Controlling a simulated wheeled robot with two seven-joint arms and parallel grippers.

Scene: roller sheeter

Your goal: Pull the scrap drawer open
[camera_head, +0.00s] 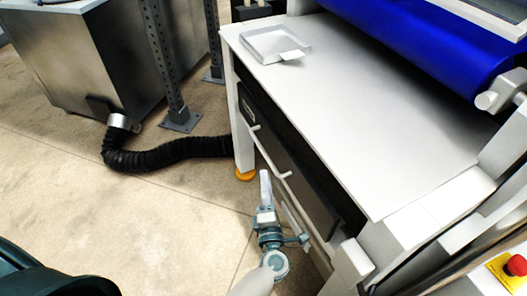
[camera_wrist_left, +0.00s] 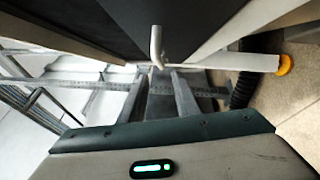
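The scrap drawer (camera_head: 290,165) is a dark grey front panel under the white worktop. It appears nearly flush with the frame. Two small pale handle parts stick out from it, a far one (camera_head: 255,127) and a nearer one (camera_head: 286,175). My left gripper (camera_head: 265,178) is beside the drawer front, close to the nearer handle part. In the left wrist view a pale bent handle (camera_wrist_left: 156,45) stands just beyond the tips of the left gripper (camera_wrist_left: 160,75). Its two fingers are apart with nothing between them. I cannot tell whether a finger touches the handle. My right gripper is not in view.
The white worktop (camera_head: 350,110) carries a shallow metal tray (camera_head: 275,45) and has a blue roller (camera_head: 430,40) behind it. A black hose (camera_head: 165,155) lies on the floor. A red button (camera_head: 516,265) is at lower right.

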